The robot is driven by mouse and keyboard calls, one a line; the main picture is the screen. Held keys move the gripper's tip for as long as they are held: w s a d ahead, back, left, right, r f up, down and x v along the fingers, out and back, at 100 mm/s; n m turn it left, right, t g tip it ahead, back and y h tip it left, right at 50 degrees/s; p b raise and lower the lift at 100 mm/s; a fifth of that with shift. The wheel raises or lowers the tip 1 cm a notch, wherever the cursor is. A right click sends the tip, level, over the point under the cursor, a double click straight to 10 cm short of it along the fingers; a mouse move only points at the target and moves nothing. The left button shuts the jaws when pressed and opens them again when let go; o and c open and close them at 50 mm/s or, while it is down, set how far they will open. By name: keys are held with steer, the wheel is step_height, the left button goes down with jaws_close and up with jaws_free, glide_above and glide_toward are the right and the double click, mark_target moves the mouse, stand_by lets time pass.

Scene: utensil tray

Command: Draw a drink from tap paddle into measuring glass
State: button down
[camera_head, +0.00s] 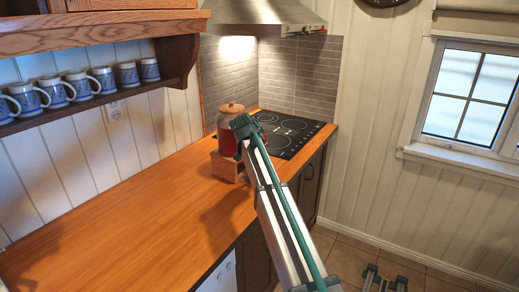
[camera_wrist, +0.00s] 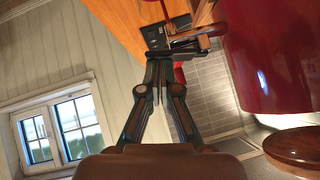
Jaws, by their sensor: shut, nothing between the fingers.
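The drink dispenser is a jar of red liquid (camera_head: 227,141) with a wooden lid (camera_head: 231,108). It stands on a wooden base (camera_head: 228,167) on the counter, partly behind my arm in the head view. In the wrist view the red jar (camera_wrist: 268,55) fills the right side, with its lid (camera_wrist: 298,150) at lower right. My gripper (camera_wrist: 168,38) is shut and empty, its fingertips close beside a wooden, paddle-like piece (camera_wrist: 198,31) by the jar. I cannot tell whether they touch. I cannot make out the measuring glass.
The wooden counter (camera_head: 110,230) is clear left of the dispenser. A black cooktop (camera_head: 288,132) lies behind it, under a range hood (camera_head: 265,15). Several blue-and-white mugs (camera_head: 78,86) stand on a wall shelf at left. A window (camera_head: 470,90) is at right.

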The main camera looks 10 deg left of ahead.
steer(key=shift+r, duration=0.9)
step_height(320, 180, up, 5)
steer(key=shift+w+f+p, duration=0.1)
steer(key=shift+f+p, duration=0.1)
steer(key=shift+p, duration=0.65)
steer(key=a+b+v, duration=0.1)
steer(key=b+v, duration=0.2)
steer(key=v, duration=0.6)
steer(key=shift+a, duration=0.45)
